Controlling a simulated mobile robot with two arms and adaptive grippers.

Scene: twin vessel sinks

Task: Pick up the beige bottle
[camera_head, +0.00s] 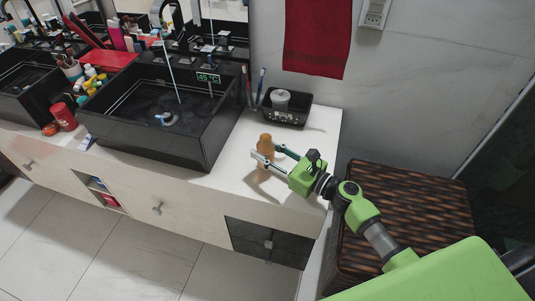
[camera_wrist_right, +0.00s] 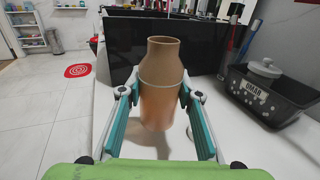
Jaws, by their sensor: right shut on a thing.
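The beige bottle (camera_head: 265,146) stands upright at the right end of the white countertop, to the right of the black vessel sink. It also shows large in the right wrist view (camera_wrist_right: 160,85), with an open round top and a light band around it. My right gripper (camera_head: 265,158) reaches in from the right, with one finger on each side of the bottle. In the right wrist view its teal finger pads (camera_wrist_right: 158,105) close on the bottle's sides. Whether the bottle's base touches the counter is hard to tell. My left gripper is not in view.
A black tray (camera_head: 287,112) with a grey lidded jar stands behind the bottle, with toothbrushes at its left. The black sink (camera_head: 160,112) with running water is close on the left. A brown wicker hamper (camera_head: 400,215) stands right of the counter.

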